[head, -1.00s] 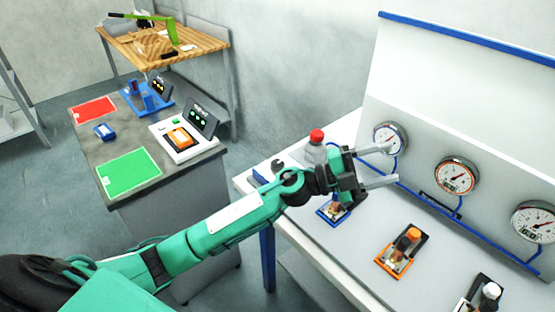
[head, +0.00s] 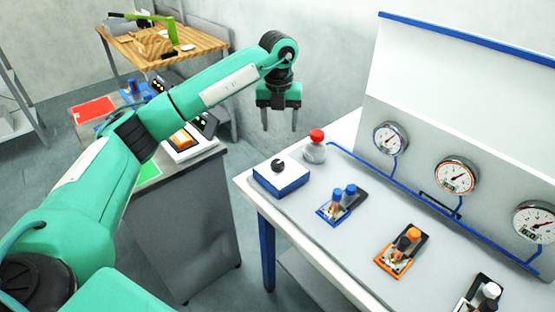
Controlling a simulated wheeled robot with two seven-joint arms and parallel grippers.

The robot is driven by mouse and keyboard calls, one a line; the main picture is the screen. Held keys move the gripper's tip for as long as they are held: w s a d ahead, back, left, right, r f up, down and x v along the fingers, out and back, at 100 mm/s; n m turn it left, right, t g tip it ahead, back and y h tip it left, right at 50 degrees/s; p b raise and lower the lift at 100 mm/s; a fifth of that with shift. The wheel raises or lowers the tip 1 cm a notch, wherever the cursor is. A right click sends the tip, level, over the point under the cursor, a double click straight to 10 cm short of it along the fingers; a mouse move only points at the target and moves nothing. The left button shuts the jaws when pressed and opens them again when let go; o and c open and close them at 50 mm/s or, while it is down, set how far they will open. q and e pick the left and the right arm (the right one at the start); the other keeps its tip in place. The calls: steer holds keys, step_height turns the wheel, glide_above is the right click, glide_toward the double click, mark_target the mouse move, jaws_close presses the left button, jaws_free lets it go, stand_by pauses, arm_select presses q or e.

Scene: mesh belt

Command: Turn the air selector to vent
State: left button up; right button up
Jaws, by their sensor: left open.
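A white box with blue sides and a black round knob (head: 278,165) stands at the left end of the white bench; it looks like the air selector (head: 281,184). Its markings are too small to read, so I cannot tell which setting the knob points to. My left gripper (head: 279,127) hangs with its fingers downward, open and empty. In the picture it is above the box, apart from it, in front of the grey wall. My right gripper is not in view.
A red-topped grey button (head: 316,147) stands just behind the box. Blue-capped (head: 337,203) and orange-capped fittings (head: 402,250) sit along the bench (head: 345,250). Several gauges (head: 391,138) line the back panel. A grey side table (head: 190,215) stands to the left.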

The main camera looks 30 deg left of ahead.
mark_target(278, 163)
arm_select(q)
steer(key=f+p, duration=0.1)
steer(key=f, duration=0.3)
steer(key=f+p, duration=0.1)
steer(key=f, duration=0.4)
steer(key=f+p, duration=0.2)
steer(key=f, duration=0.2)
steer(key=shift+a+f, duration=0.25)
steer(key=c, duration=1)
